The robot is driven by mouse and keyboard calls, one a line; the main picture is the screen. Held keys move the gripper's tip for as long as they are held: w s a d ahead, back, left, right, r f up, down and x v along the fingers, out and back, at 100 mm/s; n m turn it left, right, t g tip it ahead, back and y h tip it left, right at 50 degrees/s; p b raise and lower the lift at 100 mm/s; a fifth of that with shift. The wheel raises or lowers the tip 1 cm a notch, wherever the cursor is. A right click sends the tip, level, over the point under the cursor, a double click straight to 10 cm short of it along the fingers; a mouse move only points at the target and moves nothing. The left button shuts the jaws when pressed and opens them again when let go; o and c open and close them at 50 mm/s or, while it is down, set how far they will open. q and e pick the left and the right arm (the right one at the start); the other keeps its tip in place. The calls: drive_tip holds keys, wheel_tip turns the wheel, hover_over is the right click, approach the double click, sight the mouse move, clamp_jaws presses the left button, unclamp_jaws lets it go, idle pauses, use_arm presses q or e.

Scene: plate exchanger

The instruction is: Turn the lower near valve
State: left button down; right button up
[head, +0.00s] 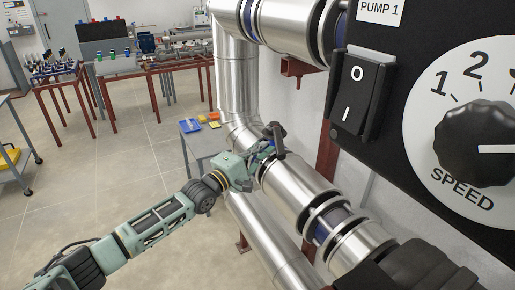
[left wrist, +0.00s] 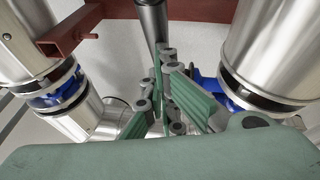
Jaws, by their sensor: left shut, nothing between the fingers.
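The lower steel pipe (head: 295,190) runs diagonally below the pump panel. A dark valve handle (head: 277,138) stands out at its upper end, and my left gripper (head: 264,150) is right beside it. In the left wrist view my left gripper (left wrist: 168,88) has its green fingers together with nothing between them. A dark round bar (left wrist: 152,22), perhaps the handle, extends above the fingertips; I cannot tell if they touch it. A blue valve part (left wrist: 209,86) sits just right of the fingers, by a steel pipe.
A black panel with a rocker switch (head: 360,96) and a speed knob (head: 478,145) fills the right. A small grey table (head: 204,143) stands behind my left gripper. A red bracket (left wrist: 70,33) juts out at the upper left of the wrist view.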

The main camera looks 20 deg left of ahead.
use_arm(q)
drive_tip(key=w+d+b, duration=0.1)
drive_tip(key=w+d, duration=0.1)
drive_tip(key=d, duration=0.6)
drive_tip(key=shift+w+d+r, duration=0.15)
drive_tip(key=shift+w+d, duration=0.05)
drive_tip(key=shift+d, duration=0.15)
idle(0.5)
